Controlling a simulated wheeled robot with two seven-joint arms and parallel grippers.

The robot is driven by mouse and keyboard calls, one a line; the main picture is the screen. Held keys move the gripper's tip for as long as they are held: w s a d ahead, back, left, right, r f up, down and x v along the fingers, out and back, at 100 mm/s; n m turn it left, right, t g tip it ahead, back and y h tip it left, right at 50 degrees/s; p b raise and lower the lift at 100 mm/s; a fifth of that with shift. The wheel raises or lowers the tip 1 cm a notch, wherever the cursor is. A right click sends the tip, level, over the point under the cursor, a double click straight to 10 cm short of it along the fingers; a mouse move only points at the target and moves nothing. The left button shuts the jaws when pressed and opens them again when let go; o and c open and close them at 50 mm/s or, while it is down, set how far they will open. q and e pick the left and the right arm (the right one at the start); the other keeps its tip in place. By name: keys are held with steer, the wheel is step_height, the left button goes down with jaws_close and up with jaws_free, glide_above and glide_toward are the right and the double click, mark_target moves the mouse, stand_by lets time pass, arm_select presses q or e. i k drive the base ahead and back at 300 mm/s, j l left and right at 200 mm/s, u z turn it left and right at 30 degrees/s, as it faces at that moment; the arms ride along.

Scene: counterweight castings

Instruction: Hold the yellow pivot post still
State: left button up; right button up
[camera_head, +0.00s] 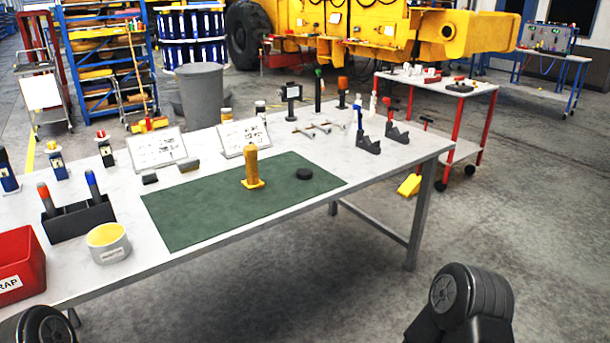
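The yellow pivot post (251,167) stands upright on its square yellow base on the green mat (190,215), near the middle of the white table. Nothing touches it, and its whole front side shows. Dark rounded parts of my two arms show at the bottom left and bottom right corners, well apart from the post. Neither gripper shows in this view.
A black puck (304,173) lies on the mat right of the post. Two sign boards (156,148) stand behind. The mat's front is clear.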

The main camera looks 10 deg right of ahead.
mark_target(250, 152)
steer(key=l+u, duration=0.1)
steer(key=u, duration=0.5)
steer(key=i+l+u, duration=0.1)
steer(key=l+u, duration=0.35)
steer(key=l, duration=0.4)
steer(key=l+u, duration=0.45)
steer(key=l, duration=0.4)
steer(key=k+l, duration=0.1)
steer(key=l, duration=0.55)
steer(key=k+l, duration=0.1)
steer(key=l, duration=0.55)
steer(key=u, duration=0.05)
